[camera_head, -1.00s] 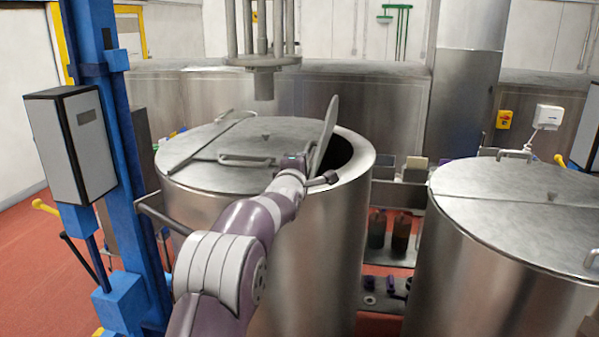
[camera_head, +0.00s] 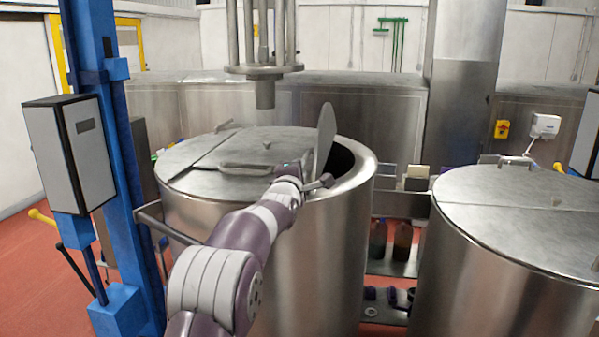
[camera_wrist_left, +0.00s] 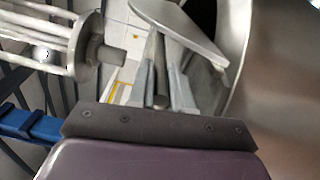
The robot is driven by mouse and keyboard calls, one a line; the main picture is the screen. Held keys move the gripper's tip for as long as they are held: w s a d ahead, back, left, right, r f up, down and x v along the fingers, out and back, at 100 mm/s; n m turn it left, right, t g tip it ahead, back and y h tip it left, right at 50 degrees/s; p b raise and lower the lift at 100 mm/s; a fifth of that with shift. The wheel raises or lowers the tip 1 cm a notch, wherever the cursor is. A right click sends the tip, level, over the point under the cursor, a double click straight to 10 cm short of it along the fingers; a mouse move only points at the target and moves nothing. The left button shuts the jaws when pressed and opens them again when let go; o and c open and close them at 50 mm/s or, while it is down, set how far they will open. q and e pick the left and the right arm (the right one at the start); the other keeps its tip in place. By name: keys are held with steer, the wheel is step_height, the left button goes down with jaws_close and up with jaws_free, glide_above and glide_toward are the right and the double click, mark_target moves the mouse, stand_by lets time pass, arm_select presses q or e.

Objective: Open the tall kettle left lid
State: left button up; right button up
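The left steel kettle (camera_head: 285,270) has a two-part lid. Its flat lid part (camera_head: 240,145) lies closed with a bar handle (camera_head: 245,168) near its front edge. The raised lid part (camera_head: 325,138) stands steeply upright at the right of the rim, with a dark opening (camera_head: 342,158) beside it. My left gripper (camera_head: 308,184) is at the foot of the raised part, and its fingers (camera_wrist_left: 162,88) show apart in the left wrist view. A grey rod lies between them; whether they grip it is unclear. The lid plate (camera_wrist_left: 180,28) is just beyond. My right gripper is not in view.
A second lidded kettle (camera_head: 500,250) stands at the right. A rod-and-disc fixture (camera_head: 264,72) hangs above the left kettle. A blue column (camera_head: 103,150) with a grey box (camera_head: 70,155) stands at the left. Shelves (camera_head: 390,262) fill the gap between the kettles.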

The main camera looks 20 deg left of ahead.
arm_select(q)
steer(key=o, duration=0.4)
steer(key=shift+a+f, duration=0.1)
steer(key=shift+f, duration=0.1)
steer(key=shift+s+a+r, duration=0.1)
steer(key=shift+s, duration=0.15)
steer(key=b+v, duration=0.6)
steer(key=v, duration=0.6)
steer(key=shift+s, duration=0.4)
